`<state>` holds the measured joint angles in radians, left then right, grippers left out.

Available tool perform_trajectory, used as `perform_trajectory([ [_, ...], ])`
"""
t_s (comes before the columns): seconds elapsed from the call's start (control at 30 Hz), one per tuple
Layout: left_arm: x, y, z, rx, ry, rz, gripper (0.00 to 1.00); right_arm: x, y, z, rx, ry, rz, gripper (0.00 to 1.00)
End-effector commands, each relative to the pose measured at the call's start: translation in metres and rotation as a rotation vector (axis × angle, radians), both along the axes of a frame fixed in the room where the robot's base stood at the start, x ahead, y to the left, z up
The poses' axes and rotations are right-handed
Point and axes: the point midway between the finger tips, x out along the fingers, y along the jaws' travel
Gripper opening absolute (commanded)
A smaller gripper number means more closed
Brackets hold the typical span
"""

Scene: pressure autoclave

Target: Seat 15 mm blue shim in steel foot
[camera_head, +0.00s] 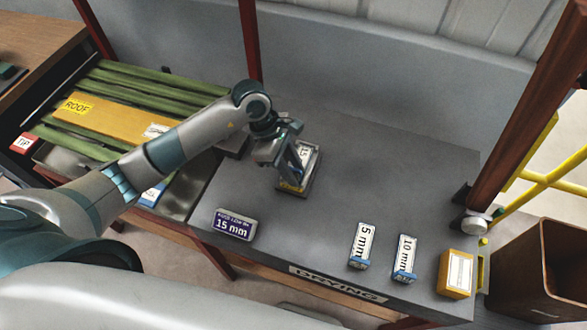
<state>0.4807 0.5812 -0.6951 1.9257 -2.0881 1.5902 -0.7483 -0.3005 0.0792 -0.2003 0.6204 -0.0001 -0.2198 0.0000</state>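A block with a white label reading "15" (307,157), apparently the 15 mm shim, lies at the grey steel foot (312,184) in the middle of the dark table. My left gripper (294,163) is over the block's left side and hides part of it. I cannot tell whether its fingers grip the block, or whether the block is fully down in the foot. A yellow mark shows at the near end. My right gripper is not in view.
A purple sign reading "15 mm" (234,225) lies at the front left. A 5 mm shim (362,245), a 10 mm shim (404,258) and an orange box (457,273) stand at the front right. A red-brown post (520,110) rises at the right. The table's back right is clear.

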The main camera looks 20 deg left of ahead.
Motion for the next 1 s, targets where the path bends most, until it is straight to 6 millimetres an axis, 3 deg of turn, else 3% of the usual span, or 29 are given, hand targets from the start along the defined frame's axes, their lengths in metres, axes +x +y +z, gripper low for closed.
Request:
perform_trajectory([
  [0.13, 0.0, 0.0, 0.004, 0.0, 0.0, 0.0, 0.28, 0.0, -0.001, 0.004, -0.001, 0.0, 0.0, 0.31],
  [0.27, 0.001, 0.006, 0.013, 0.001, -0.004, 0.0, 0.28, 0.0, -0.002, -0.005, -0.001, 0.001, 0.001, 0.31],
  [0.8, 0.002, 0.039, 0.095, 0.001, -0.003, 0.0, 0.28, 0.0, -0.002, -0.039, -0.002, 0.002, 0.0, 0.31],
  [1.0, 0.002, 0.045, 0.11, 0.001, -0.001, 0.0, 0.28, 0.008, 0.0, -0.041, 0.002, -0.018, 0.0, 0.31],
])
